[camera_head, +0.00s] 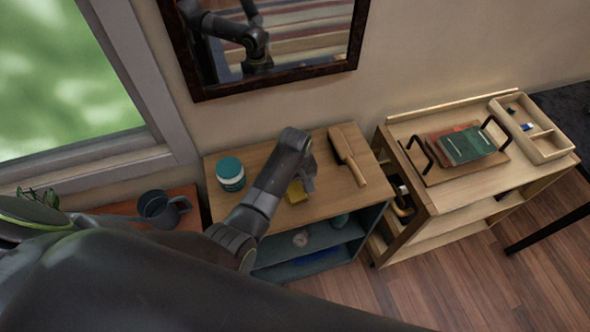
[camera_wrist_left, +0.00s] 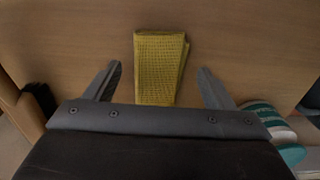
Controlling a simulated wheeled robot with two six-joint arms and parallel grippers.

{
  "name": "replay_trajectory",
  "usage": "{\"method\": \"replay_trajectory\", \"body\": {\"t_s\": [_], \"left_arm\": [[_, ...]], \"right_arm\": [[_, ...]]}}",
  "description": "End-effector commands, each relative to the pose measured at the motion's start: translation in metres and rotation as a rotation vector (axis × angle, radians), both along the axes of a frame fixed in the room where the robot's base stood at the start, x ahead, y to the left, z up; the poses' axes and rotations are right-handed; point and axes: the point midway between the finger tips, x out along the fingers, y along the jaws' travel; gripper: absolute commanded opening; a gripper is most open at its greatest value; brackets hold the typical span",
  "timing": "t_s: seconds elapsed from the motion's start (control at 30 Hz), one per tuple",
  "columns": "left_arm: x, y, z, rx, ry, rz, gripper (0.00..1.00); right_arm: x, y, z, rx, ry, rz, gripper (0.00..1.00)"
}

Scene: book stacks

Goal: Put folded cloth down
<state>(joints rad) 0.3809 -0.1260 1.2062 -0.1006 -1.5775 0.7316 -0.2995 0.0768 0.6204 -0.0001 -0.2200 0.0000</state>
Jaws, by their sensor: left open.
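The folded cloth (camera_head: 296,192) is yellow and lies on the wooden top of the small cabinet (camera_head: 320,207). In the left wrist view the cloth (camera_wrist_left: 160,68) shows a waffle weave and lies flat on the wood, between the lines of my two fingers. My left gripper (camera_head: 306,178) is over the cabinet top beside the cloth. In the left wrist view its fingers (camera_wrist_left: 160,82) are spread wide, with a gap on each side of the cloth. The wrist hides part of the cloth's near end. My right gripper is not in view.
A teal-and-white jar (camera_head: 230,174) stands on the cabinet's left, and a brush (camera_head: 347,155) lies on its right. A wooden shelf unit (camera_head: 420,195) to the right carries a tray with books (camera_head: 466,146) and a divided box (camera_head: 545,150). A watering can (camera_head: 160,208) stands at left.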

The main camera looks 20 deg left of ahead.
Motion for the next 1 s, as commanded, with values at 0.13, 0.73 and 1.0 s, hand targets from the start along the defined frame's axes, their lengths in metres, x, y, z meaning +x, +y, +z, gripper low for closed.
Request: {"method": "replay_trajectory", "body": {"t_s": [0.13,0.73,1.0], "left_arm": [[0.001,-0.001,0.029,-0.002,-0.005,-0.001,0.77],[0.0,0.0,0.097,0.001,0.001,-0.001,0.77],[0.0,0.0,0.097,0.0,0.0,-0.001,0.77]], "right_arm": [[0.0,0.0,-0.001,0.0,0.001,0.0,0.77],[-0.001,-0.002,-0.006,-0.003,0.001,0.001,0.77],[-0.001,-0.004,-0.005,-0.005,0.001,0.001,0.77]]}}
